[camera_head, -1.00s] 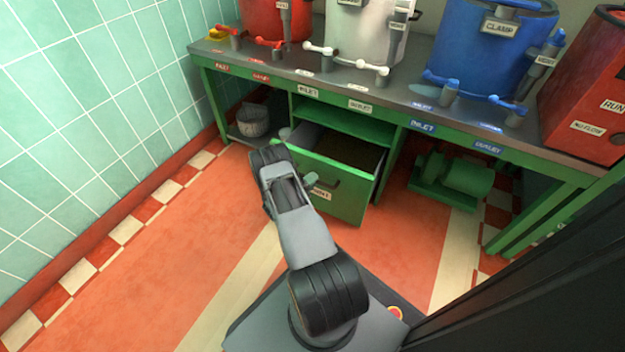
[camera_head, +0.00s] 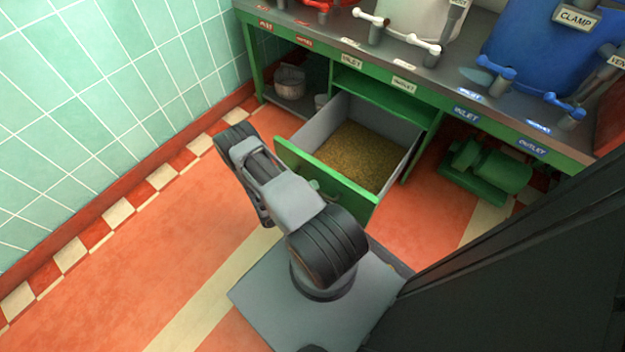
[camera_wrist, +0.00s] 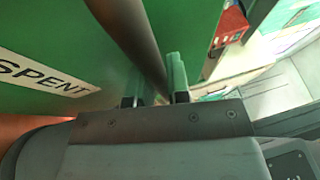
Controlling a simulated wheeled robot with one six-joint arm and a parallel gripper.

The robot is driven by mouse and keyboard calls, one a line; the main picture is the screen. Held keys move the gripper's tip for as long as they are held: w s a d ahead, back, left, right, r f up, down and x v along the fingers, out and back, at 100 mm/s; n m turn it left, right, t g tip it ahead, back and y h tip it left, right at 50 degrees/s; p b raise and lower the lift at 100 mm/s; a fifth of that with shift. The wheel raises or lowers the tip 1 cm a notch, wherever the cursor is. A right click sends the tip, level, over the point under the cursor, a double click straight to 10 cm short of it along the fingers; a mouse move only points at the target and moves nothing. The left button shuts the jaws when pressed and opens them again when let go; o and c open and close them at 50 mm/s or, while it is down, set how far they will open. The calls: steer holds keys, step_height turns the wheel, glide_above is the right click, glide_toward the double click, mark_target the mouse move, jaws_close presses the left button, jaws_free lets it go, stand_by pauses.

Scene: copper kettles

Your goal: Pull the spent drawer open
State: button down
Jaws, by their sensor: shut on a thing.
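The spent drawer (camera_head: 352,200) is pulled well out of the green bench in the head view. Its grey-walled inside holds brown grainy spent material (camera_head: 357,154). In the wrist view its green front carries a white SPENT label (camera_wrist: 45,78). A dark bar handle (camera_wrist: 128,32) runs down between the fingers of my gripper (camera_wrist: 155,86), which is shut on it.
The bench top (camera_head: 335,38) carries a white kettle and a blue kettle (camera_head: 545,45) with valves along the edge. A green pump (camera_head: 490,170) stands under the bench on the right, a bucket (camera_head: 290,80) on the left. The red floor (camera_head: 130,270) is open at left.

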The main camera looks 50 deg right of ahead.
steer(key=shift+a, duration=0.25)
steer(key=c, duration=1.1)
jaws_free()
steer(key=p+v, duration=0.1)
steer(key=v, duration=1.3)
